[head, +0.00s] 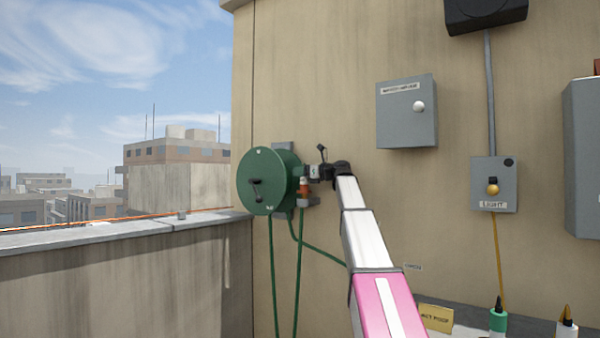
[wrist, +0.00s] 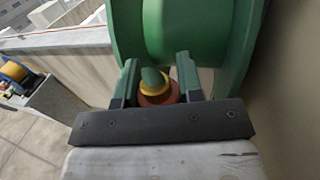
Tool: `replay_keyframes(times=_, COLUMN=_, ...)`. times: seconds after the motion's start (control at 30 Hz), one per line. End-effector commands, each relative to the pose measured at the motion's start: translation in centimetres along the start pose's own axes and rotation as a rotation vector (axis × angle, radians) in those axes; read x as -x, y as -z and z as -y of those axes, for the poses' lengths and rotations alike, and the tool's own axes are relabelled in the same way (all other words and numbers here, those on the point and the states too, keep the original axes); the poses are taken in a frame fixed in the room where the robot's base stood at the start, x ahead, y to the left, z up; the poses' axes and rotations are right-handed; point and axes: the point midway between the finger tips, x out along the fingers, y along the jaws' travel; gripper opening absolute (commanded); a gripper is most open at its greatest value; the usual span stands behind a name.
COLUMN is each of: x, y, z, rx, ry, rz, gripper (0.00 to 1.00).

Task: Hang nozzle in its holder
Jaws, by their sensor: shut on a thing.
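The nozzle (head: 305,187) is orange and sits upright beside the green hose reel, with a green hose below it. In the wrist view the nozzle (wrist: 158,93) shows a green top, a yellow ring and an orange-brown body between the fingers. My gripper (head: 308,172) is shut on it; both fingers also show in the wrist view (wrist: 157,70). A small grey bracket (head: 313,201), seemingly the holder, is on the wall right at the nozzle. I cannot tell whether the nozzle is seated in it or only beside it.
The green hose reel (head: 262,181) is mounted close to the left of my gripper, and its drum fills the top of the wrist view. Grey boxes (head: 406,112) are on the wall to the right. A parapet (head: 120,238) runs at left. Bottles (head: 498,321) stand at lower right.

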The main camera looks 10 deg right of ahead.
Motion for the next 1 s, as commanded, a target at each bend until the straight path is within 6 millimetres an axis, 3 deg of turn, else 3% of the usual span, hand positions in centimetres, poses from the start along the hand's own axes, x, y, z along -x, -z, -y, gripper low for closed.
replay_keyframes(times=1.0, x=0.0, y=1.9, z=0.0, rx=0.001, ry=0.0, rz=0.001, gripper=0.0)
